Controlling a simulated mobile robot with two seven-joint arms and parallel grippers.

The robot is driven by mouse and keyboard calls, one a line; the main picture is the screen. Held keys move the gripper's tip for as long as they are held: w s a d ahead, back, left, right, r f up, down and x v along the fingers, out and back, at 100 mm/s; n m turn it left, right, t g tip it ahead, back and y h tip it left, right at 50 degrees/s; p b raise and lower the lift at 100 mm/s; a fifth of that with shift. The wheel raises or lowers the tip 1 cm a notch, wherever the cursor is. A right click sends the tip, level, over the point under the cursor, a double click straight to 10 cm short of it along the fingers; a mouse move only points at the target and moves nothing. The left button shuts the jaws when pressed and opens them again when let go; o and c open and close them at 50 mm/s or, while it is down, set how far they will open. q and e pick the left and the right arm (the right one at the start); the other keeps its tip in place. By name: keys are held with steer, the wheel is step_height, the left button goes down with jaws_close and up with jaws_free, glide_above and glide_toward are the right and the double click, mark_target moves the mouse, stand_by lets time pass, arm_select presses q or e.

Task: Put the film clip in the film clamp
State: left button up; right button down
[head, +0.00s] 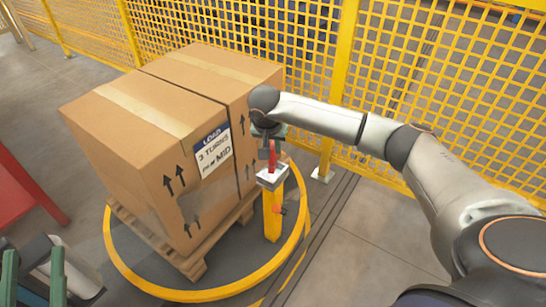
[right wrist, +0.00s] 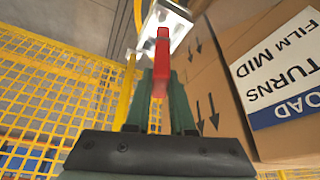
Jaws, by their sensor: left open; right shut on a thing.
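The red film clip (head: 272,155) is held upright in my right gripper (head: 268,137), which is shut on it. The film clamp (head: 272,178) is a pale metal box on top of a yellow post beside the pallet. The clip's lower end is right at the clamp's top; I cannot tell how far it is inside. In the right wrist view the clip (right wrist: 161,62) sits between green fingers (right wrist: 158,100), and its far end overlaps the clamp (right wrist: 174,22). My left gripper (head: 33,268) is open and empty at the lower left.
Two large cardboard boxes (head: 135,125) with a load label (head: 213,150) stand on a wooden pallet (head: 185,262), close left of the clamp. A yellow ring (head: 158,287) surrounds the pallet. A yellow mesh fence (head: 420,70) runs behind. A red object (head: 22,190) is at the left edge.

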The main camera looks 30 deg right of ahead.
mark_target(273, 156)
steer(key=shift+w+d+f, duration=0.15)
steer(key=shift+f, duration=0.15)
arm_select(q)
steer(key=s+r+m+h+b, duration=0.1)
steer(key=s+r+m+h, duration=0.2)
steer(key=s+r+h, duration=0.1)
steer(key=shift+d+r+m+t+h, duration=0.3)
steer(key=shift+d+r+t+h, duration=0.1)
steer(key=shift+r, duration=0.45)
arm_select(e)
step_height(273, 156, down, 3)
steer(key=shift+f, duration=0.1)
steer(key=shift+f, duration=0.1)
steer(key=c, duration=0.8)
jaws_free()
arm_select(q)
steer(key=shift+s, duration=0.1)
arm_select(e)
steer(key=shift+o, duration=0.2)
arm_select(q)
steer(key=shift+r, duration=0.1)
